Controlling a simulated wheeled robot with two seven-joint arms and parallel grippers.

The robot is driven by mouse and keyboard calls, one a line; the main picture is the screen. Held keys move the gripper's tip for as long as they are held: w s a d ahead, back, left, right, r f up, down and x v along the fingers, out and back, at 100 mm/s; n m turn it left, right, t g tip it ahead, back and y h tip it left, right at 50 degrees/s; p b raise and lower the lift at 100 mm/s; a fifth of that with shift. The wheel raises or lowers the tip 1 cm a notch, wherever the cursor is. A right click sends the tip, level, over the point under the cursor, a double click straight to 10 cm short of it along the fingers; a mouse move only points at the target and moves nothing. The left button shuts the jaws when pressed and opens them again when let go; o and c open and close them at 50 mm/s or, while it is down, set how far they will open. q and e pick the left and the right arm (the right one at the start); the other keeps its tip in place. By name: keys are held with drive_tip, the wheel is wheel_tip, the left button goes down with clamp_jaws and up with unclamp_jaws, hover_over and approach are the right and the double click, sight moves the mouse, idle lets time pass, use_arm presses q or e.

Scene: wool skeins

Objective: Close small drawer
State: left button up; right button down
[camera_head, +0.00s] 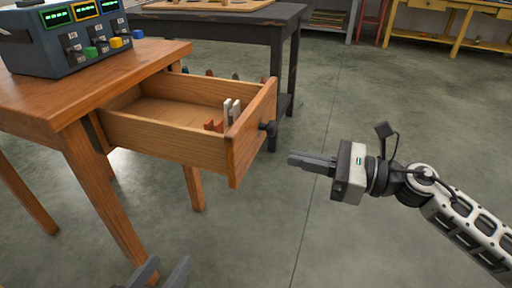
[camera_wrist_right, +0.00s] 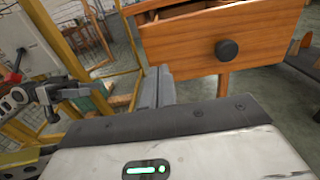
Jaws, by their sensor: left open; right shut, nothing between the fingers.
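The wooden drawer (camera_head: 165,138) is pulled well out of the orange-brown table (camera_head: 62,95). Its front panel (camera_head: 250,135) bears a dark round knob (camera_head: 270,128). In the right wrist view the drawer front (camera_wrist_right: 185,38) and knob (camera_wrist_right: 227,50) lie beyond my fingers. My right gripper (camera_head: 292,160) is shut and empty, to the right of the knob and a little lower in the picture, apart from it. Its fingers also show in the right wrist view (camera_wrist_right: 157,82). My left gripper (camera_head: 162,270) is open at the bottom edge of the head view, below the drawer; little of it shows.
White and reddish pieces (camera_head: 230,110) stand inside the drawer near its front. A dark device with green displays (camera_head: 65,45) stands on the table. A dark table (camera_head: 235,27) stands behind, and yellow furniture (camera_head: 450,40) at back right. The floor around my right gripper is clear.

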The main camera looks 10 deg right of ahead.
sight(241, 147)
drive_tip(key=x, duration=0.7)
drive_tip(key=shift+w+a+r+p, duration=0.1)
drive_tip(key=shift+w+a+p, duration=0.15)
drive_tip(key=shift+p, duration=0.1)
use_arm(q)
drive_tip(key=shift+w+a+f, duration=0.1)
drive_tip(key=shift+f, duration=0.05)
use_arm(e)
drive_tip(key=shift+w+a, duration=0.35)
drive_tip(key=shift+a, duration=0.2)
